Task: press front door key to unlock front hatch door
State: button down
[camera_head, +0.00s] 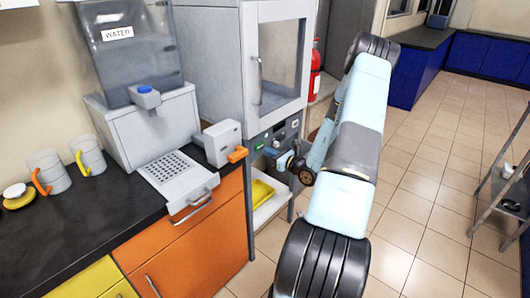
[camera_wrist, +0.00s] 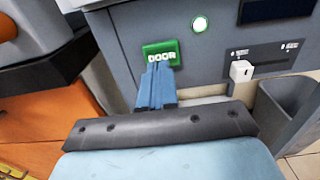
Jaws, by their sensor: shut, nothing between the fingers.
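The front door key is a green button lettered "DOOR" (camera_wrist: 161,52) on the grey control panel (camera_wrist: 215,62) in the wrist view. My gripper (camera_wrist: 158,68) is shut and empty. Its blue fingertips are right at the lower edge of the key and overlap it in the picture; I cannot tell whether they touch it. In the head view the key shows as a small green spot (camera_head: 259,147) on the panel under the hatch. The front hatch door (camera_head: 280,65), with a window and a vertical handle, appears closed. My arm hides part of the panel's right side.
A round lit green indicator (camera_wrist: 199,24) and a white slider knob (camera_wrist: 241,70) sit right of the key. A yellow tray (camera_head: 262,192) lies below.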

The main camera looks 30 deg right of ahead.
jog(key=v, duration=1.1)
jog(key=shift+w+d, duration=0.1)
dwell(0.4)
